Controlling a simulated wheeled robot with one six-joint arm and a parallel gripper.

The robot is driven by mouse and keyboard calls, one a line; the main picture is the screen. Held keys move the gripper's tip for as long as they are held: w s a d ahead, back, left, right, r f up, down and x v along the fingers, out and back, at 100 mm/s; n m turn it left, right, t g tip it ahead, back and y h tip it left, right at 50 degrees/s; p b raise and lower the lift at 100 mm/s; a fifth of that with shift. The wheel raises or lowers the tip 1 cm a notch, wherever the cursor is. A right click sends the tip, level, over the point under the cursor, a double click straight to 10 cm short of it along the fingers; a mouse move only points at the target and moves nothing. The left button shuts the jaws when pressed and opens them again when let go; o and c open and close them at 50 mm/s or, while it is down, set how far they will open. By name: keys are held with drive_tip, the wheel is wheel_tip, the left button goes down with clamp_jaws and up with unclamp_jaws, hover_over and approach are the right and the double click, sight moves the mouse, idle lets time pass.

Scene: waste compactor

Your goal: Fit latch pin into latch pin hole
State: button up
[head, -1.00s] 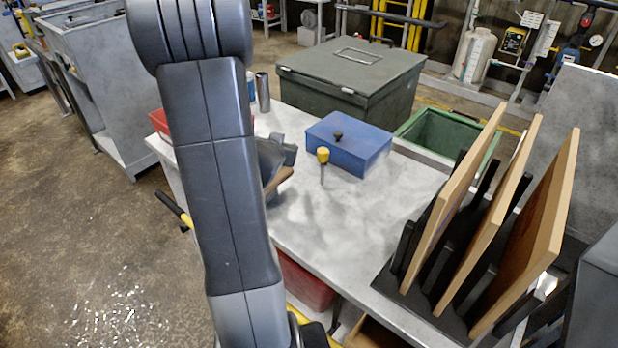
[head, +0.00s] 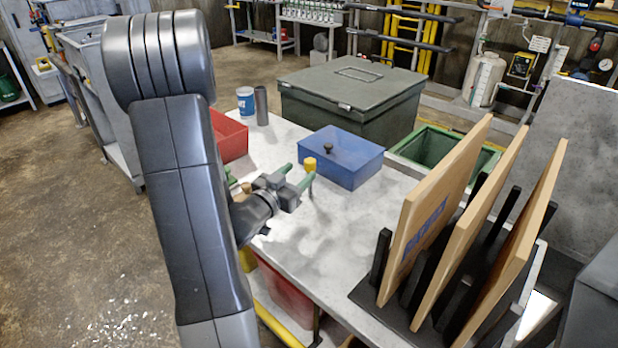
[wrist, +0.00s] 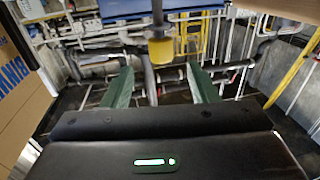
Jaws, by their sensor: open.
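The latch pin (head: 310,164) has a yellow head and stands upright on the grey table in front of the blue box. Its shaft is partly hidden by my gripper in the head view. My gripper (head: 296,176) is open, with its green fingers close to the pin. In the wrist view the yellow head (wrist: 161,50) appears between the lines of the two open fingers (wrist: 161,85), near their tips. I cannot tell whether a finger touches the pin. I cannot make out the latch pin hole in either view.
A blue box (head: 342,157) with a black knob sits just behind the pin. A red bin (head: 228,137), a blue-and-white can (head: 245,101) and a grey cylinder (head: 262,106) stand farther back. A rack with wooden boards (head: 437,215) stands at right. A large dark green lidded box (head: 350,95) is behind.

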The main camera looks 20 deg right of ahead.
sight(313, 159)
drive_tip(key=p+x, duration=0.1)
drive_tip(key=x, duration=0.7)
drive_tip(key=shift+w+d+p, duration=0.25)
drive_tip(key=shift+p, duration=0.05)
clamp_jaws()
